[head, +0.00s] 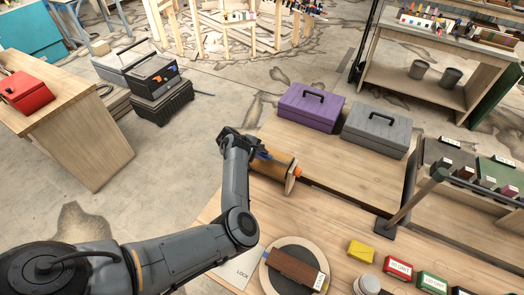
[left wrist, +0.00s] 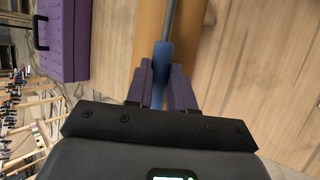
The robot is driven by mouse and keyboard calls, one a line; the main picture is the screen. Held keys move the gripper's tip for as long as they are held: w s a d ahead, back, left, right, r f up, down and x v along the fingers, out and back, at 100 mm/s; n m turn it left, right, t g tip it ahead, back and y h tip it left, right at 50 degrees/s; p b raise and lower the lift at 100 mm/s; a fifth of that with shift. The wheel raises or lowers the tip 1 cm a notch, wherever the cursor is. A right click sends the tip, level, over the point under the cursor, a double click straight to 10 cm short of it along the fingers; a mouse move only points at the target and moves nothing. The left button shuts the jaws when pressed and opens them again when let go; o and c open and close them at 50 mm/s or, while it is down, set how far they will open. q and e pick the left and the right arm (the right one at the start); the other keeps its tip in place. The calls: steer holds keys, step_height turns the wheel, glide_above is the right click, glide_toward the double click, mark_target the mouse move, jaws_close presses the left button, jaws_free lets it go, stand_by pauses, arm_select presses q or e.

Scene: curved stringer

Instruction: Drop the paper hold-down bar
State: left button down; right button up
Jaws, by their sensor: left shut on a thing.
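A roll of brown paper (head: 274,168) sits on the wooden workbench, with a wooden end piece (head: 291,181) and an orange tip at its right. The hold-down bar shows in the left wrist view as a thin grey rod (left wrist: 172,18) with a blue grip (left wrist: 162,54), lying across the view of the brown roll (left wrist: 196,30). My left gripper (left wrist: 161,78) is shut on the blue grip. In the head view my left gripper (head: 257,152) is at the roll's far left end, and its fingers are partly hidden. I cannot tell whether the bar touches the paper.
A purple toolbox (head: 310,108) and a grey toolbox (head: 377,130) stand behind the roll. A round plate with a brown block (head: 297,268) lies at the front. A yellow block (head: 361,252) and labelled boxes (head: 398,270) are at front right. Bare bench lies right of the roll.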

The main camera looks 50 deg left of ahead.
arm_select(q)
steer(key=shift+s+d+f+b, duration=0.1)
steer(key=shift+s+f+b, duration=0.1)
steer(key=shift+f, duration=0.3)
steer(key=shift+s+f+b, duration=0.15)
steer(key=shift+f, duration=0.45)
steer(key=c, duration=1.4)
jaws_free()
steer(key=o, duration=0.4)
steer(key=shift+s+d+f, duration=0.1)
steer(key=shift+s+f, duration=0.05)
steer(key=shift+s, duration=0.1)
steer(key=shift+w, duration=0.1)
steer(key=shift+r, duration=0.2)
steer(key=shift+r, duration=0.1)
